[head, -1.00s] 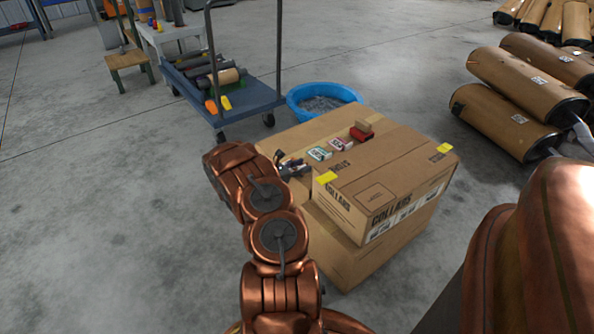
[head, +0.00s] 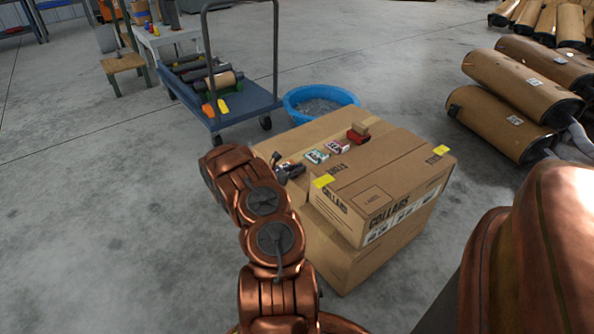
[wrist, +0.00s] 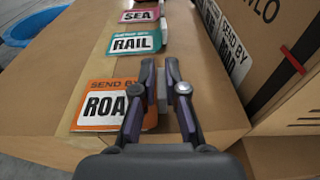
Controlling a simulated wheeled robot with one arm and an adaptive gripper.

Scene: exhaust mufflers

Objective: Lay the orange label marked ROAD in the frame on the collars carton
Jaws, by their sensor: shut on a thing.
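The orange label marked ROAD (wrist: 104,106) lies on a cardboard top in the wrist view, its right end hidden by my gripper. My gripper (wrist: 164,92) is shut on this label's small grey grip block, with the fingers on either side of it. In the head view my gripper (head: 286,169) is at the left side of the cartons, and I cannot make out the orange label there. The collars carton (head: 400,216) stands at the front right. A printed square frame (head: 372,196) is on it near the COLLARS lettering and looks empty.
A carton wall (wrist: 262,45) rises right of my gripper. A blue tub (head: 320,102), a cart (head: 222,105) and mufflers (head: 515,110) stand around the cartons.

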